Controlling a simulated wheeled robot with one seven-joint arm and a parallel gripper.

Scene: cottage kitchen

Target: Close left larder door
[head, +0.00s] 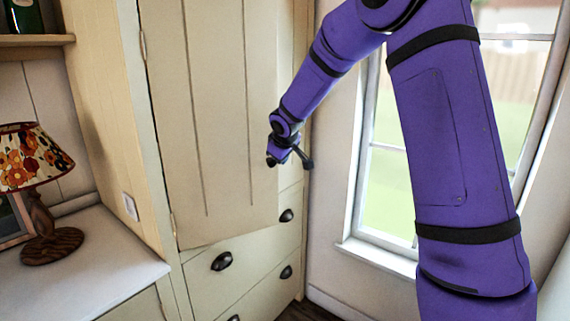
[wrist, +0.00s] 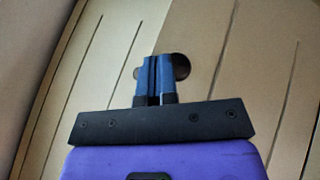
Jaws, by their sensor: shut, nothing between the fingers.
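The left larder door (head: 215,110) is a tall cream panel with vertical grooves, hinged at its left side. Its lower edge slants away from the line of the drawers below, so it appears to stand partly open. My gripper (head: 274,160) is at the door's free right edge, fingers shut and empty. In the wrist view, my gripper (wrist: 157,62) points at the cream panels, and a dark round knob (wrist: 181,66) shows just beside and behind the fingertips. I cannot tell whether the fingers touch the door or knob.
Drawers with dark cup handles (head: 221,261) sit below the door. A counter (head: 95,255) with a flowered lamp (head: 32,165) stands at the left. A window (head: 395,180) is at the right, behind my arm. A strip of dark floor shows at the bottom.

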